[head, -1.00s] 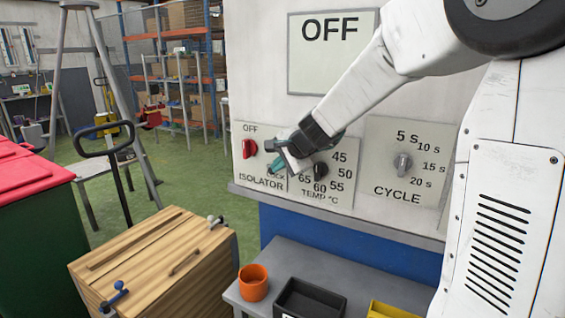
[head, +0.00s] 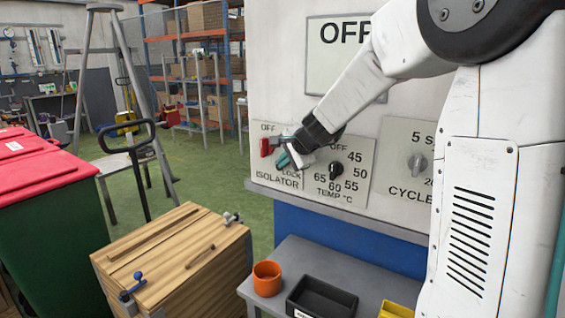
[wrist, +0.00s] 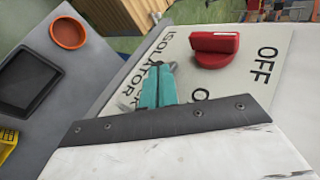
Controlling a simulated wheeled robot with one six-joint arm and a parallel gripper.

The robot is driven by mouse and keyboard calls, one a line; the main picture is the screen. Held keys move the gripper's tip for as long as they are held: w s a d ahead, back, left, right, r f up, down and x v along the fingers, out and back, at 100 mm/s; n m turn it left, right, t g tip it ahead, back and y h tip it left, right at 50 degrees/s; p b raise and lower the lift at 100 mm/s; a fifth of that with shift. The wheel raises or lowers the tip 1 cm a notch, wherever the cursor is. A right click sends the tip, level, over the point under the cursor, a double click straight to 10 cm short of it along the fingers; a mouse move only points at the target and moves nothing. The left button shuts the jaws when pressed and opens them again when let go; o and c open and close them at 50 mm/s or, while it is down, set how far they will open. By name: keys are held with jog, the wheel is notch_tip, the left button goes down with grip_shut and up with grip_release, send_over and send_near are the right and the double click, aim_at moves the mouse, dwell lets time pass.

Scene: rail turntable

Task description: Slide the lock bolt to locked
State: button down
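The isolator panel (head: 263,184) is at the left of the white machine front, with a red knob (head: 266,147) under the word OFF. The knob also shows in the wrist view (wrist: 214,48). My gripper (head: 284,159) is at the panel, just right of the knob and near the word LOCK. In the wrist view its teal fingers (wrist: 158,84) are close together over the panel, beside the knob and apart from it. I cannot make out the lock bolt; the fingers cover that part of the panel. Nothing is visible between the fingers.
A black temperature dial (head: 336,171) is right of my gripper, and a grey cycle dial (head: 418,163) farther right.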

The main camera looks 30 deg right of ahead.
jog(key=v, duration=1.4)
jog(key=s+a+f+n+g, duration=0.2)
jog(key=s+n, duration=0.3)
jog(key=s, duration=0.5)
jog(key=s+a+f+n+g+h, duration=0.1)
jog(key=s+a+f+n+g, duration=0.2)
jog(key=s, duration=0.8)
jog(key=s+a+f+n+g, duration=0.3)
jog(key=s+a+f+n, duration=0.2)
jog(key=s, duration=0.6)
jog(key=n, duration=0.2)
jog(key=shift+s+a+f+n+h, duration=0.2)
jog(key=shift+a+n+h, duration=0.1)
jog(key=shift+n, duration=0.1)
jog(key=shift+d, duration=0.1)
